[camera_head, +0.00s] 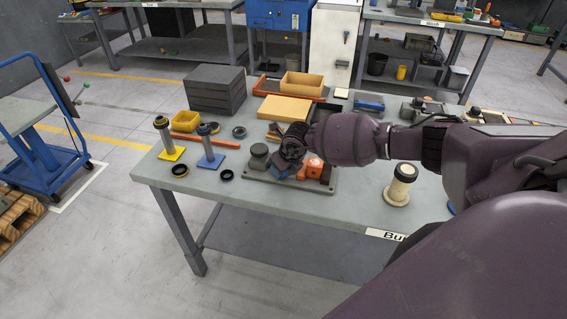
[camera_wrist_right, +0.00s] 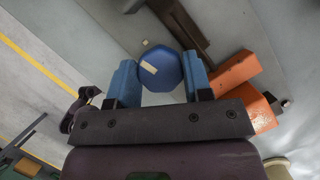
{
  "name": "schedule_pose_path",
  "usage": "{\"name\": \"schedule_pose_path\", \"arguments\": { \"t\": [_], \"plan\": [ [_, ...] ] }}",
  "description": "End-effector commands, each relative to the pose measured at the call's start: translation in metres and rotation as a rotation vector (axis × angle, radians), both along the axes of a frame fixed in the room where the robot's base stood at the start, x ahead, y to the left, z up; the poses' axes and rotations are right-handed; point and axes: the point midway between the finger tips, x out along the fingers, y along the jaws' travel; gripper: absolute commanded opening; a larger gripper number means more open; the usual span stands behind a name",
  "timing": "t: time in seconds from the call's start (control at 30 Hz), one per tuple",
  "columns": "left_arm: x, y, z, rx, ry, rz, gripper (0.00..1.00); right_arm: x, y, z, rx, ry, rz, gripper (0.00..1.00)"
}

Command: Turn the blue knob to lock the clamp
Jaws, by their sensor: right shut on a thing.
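The blue knob (camera_wrist_right: 162,74) shows in the right wrist view as a round, faceted blue piece with a small pale mark on it. A dark bar (camera_wrist_right: 182,22) and orange parts (camera_wrist_right: 232,76) of the fixture lie beside the knob. In the head view my right gripper (camera_head: 288,155) is over the grey fixture plate (camera_head: 262,178), and the knob is mostly hidden by the gripper. An orange part (camera_head: 313,169) shows to its right. My left gripper is not in view.
A grey cylinder (camera_head: 259,154) stands left of my right gripper. Two posts, on a yellow base (camera_head: 172,154) and a blue base (camera_head: 210,161), stand further left among black rings (camera_head: 180,170). The table's front left is clear.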

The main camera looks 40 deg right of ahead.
Motion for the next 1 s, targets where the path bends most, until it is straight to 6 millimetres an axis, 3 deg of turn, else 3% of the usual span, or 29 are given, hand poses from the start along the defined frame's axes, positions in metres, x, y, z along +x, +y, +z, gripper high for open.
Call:
{"name": "schedule_pose_path", "arguments": {
  "t": [0.23,0.77,0.8,0.9,1.0],
  "plan": [
    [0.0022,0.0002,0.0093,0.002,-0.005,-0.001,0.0,-0.0008,0.0012,-0.0004,0.001,0.002,-0.077,0.22],
    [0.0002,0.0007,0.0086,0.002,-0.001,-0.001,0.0,-0.0007,0.0008,-0.001,0.001,0.002,-0.098,0.22],
    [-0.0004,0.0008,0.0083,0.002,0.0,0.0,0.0,-0.0007,0.0008,-0.001,0.001,0.002,-0.098,0.52],
    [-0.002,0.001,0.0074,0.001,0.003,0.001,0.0,-0.0005,0.0007,-0.0008,0.001,0.002,-0.098,0.67],
    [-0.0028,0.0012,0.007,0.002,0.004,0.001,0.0,-0.0004,0.0006,-0.0006,0.001,0.001,-0.097,0.7]
  ]
}}
